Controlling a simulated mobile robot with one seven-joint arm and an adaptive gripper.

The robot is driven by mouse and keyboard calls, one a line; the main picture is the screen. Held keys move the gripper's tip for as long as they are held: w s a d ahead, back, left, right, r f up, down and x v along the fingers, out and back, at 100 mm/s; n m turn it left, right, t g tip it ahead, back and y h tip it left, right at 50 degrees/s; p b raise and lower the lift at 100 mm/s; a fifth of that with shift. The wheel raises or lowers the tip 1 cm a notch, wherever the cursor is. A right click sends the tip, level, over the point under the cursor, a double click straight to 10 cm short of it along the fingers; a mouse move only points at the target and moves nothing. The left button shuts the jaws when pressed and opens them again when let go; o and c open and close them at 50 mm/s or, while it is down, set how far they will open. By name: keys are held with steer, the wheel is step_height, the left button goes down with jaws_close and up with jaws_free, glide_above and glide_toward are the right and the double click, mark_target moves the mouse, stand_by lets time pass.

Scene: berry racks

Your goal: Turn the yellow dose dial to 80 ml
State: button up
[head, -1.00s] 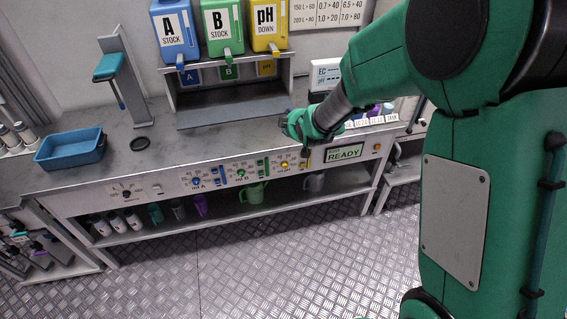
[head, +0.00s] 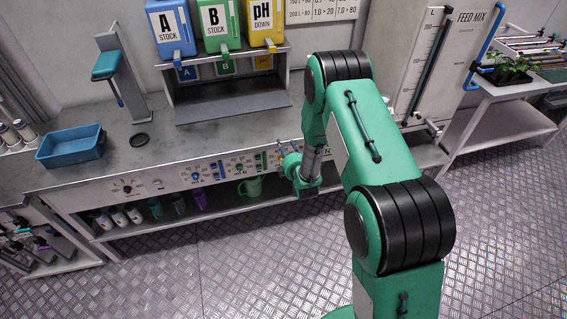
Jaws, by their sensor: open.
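The control panel (head: 160,182) runs along the bench front, with a blue dial (head: 196,177) and a green dial (head: 239,167) in a row. The yellow dose dial's place is to the right of the green dial, at my gripper. The dial is mostly or wholly hidden there, and its setting cannot be read. My gripper (head: 284,152) is at the panel front with its jaws open. Whether it touches or surrounds the dial cannot be told. My arm covers most of the READY display.
Blue, green and yellow stock jugs (head: 265,25) stand on a grey shelf (head: 232,103) above the bench. A blue tray (head: 70,148) and a black ring (head: 140,140) lie at left. A green jug (head: 250,188) stands on the lower shelf. The floor in front is clear.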

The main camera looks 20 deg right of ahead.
steer(key=n+t+p, duration=0.1)
steer(key=n, duration=0.1)
glide_toward(282, 159)
step_height(282, 159, up, 3)
steer(key=s+f+n+t+p, duration=0.1)
steer(key=s+f, duration=0.4)
steer(key=shift+s+d+f+n+t, duration=0.15)
steer(key=shift+s+f+n+t, duration=0.15)
steer(key=shift+s+f, duration=0.05)
steer(key=shift+w, duration=0.1)
steer(key=w, duration=1.3)
steer(key=shift+w+b, duration=0.3)
steer(key=shift+b, duration=0.1)
jaws_close()
